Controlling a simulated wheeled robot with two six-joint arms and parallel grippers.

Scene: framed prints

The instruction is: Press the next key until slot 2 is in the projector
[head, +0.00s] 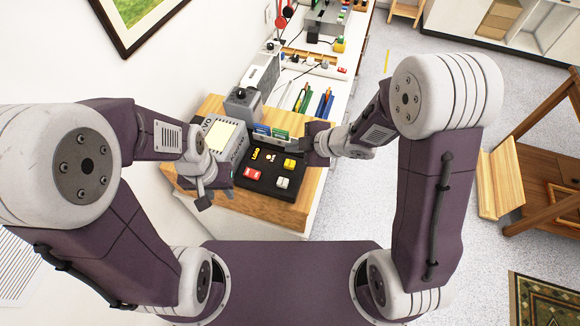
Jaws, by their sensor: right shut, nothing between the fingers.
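A black panel (270,187) lies on the wooden top, with a red key (252,173), a yellow key (290,163), a white key (282,182) and small yellow marks. I cannot read which key is the next key. Behind it stand small blue and green slides (280,134); their slot numbers are too small to read. A grey device with a lit pale-yellow screen (220,136) stands left of the panel; it may be the projector. My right gripper (308,143) is shut and empty by the panel's far right corner. My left gripper (212,196) hangs at the panel's left; its fingers are unclear.
A grey box with a dark knob (242,104) stands behind the screen device. Pens (325,104) and small items lie on the white counter further back. A wooden chair (540,165) stands at the right. The wooden top's (283,215) front edge is clear.

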